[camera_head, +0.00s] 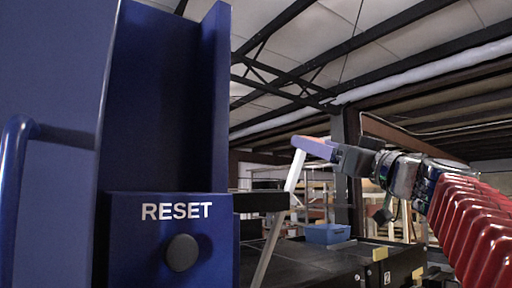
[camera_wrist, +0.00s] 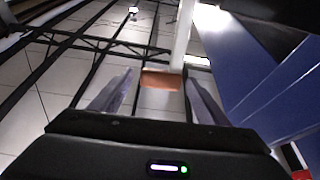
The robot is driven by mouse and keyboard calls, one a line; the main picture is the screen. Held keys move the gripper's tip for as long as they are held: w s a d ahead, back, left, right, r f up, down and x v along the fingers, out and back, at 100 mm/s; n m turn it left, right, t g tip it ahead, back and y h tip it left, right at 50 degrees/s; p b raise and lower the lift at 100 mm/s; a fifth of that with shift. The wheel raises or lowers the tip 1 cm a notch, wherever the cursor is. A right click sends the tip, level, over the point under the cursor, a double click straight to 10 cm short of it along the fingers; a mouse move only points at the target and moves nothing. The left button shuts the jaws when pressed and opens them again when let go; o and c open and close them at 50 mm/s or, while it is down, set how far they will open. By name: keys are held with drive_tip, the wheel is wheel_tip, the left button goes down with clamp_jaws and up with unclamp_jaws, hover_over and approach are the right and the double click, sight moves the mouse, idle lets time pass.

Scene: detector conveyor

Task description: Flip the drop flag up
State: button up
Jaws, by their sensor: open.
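My gripper (camera_head: 312,148) is raised at the right of the head view, its fingers pointing left toward a thin white bar (camera_head: 295,171). In the wrist view, my two fingers stand apart with a gap between them. An orange-brown block (camera_wrist: 161,80) shows between the fingers, near the tips, next to the lower end of a white post (camera_wrist: 182,38). This block looks like the drop flag, but I cannot be sure. I cannot tell whether the fingers touch it. In the head view it is not clearly visible.
A large blue housing (camera_head: 165,95) with a RESET panel and a dark round button (camera_head: 182,252) fills the left; its blue side (camera_wrist: 262,70) shows in the wrist view. A dark conveyor (camera_head: 310,262) with a blue bin (camera_head: 328,234) lies lower right. Above is open room.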

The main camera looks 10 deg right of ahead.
drive_tip(key=shift+w+a+r, duration=0.15)
drive_tip(key=shift+w+r, duration=0.05)
drive_tip(key=shift+w, duration=0.15)
drive_tip(key=c, duration=1.5)
